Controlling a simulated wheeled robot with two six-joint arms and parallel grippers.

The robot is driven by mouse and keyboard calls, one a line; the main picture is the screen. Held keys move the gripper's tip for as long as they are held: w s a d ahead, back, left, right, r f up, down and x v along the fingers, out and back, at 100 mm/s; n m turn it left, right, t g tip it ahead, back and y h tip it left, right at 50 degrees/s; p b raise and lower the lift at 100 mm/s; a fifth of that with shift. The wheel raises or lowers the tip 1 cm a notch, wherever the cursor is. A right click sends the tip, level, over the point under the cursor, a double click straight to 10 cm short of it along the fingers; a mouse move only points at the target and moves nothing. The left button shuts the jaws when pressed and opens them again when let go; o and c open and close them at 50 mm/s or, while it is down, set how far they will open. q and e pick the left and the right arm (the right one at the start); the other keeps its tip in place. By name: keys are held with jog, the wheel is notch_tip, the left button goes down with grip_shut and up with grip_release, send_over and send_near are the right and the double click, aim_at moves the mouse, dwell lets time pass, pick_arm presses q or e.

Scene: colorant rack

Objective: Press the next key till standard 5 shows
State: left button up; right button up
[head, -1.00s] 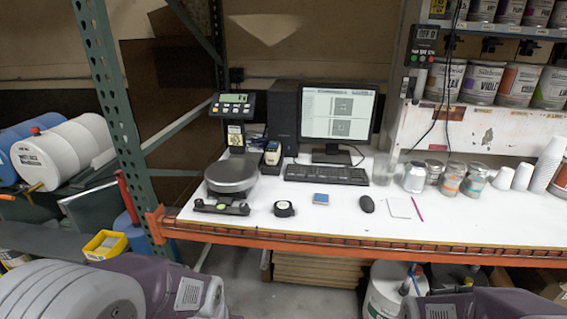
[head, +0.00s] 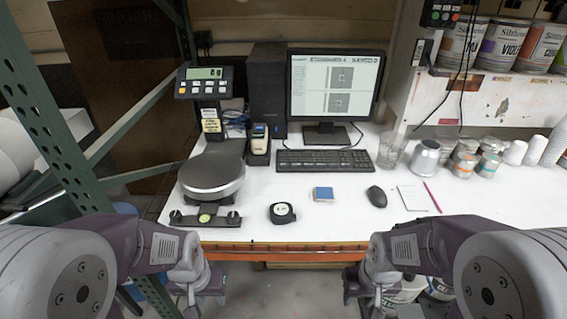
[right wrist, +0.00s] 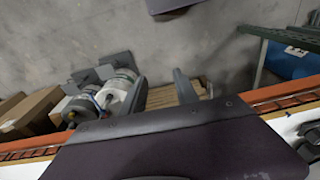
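The monitor (head: 335,87) stands at the back of the white bench, its screen lit with a heading and two square pictures. The heading seems to read "STANDARDS 4", but it is small. The black keyboard (head: 325,161) lies in front of it. A handheld device (head: 259,140) with a small lit screen stands upright left of the keyboard; its keys are too small to read. My left gripper (head: 197,290) hangs below the bench's front edge at left, its fingers unclear. My right gripper (head: 366,292) hangs there at right; the right wrist view shows its fingers (right wrist: 162,90) apart and empty.
A scale (head: 212,178) with a display stands at left. A tape measure (head: 282,213), blue block (head: 323,194), mouse (head: 377,196) and red pencil (head: 432,197) lie toward the front. A glass (head: 391,151) and cans stand at right. A green rack post (head: 45,130) rises at left.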

jog(key=shift+w+a+f, duration=0.15)
jog(key=shift+w+a, duration=0.15)
jog(key=shift+w, duration=0.35)
jog(key=shift+s+d, duration=0.1)
jog(key=shift+s, duration=0.15)
jog(key=c, duration=0.4)
jog(key=shift+s, duration=0.1)
grip_shut()
dwell(0.5)
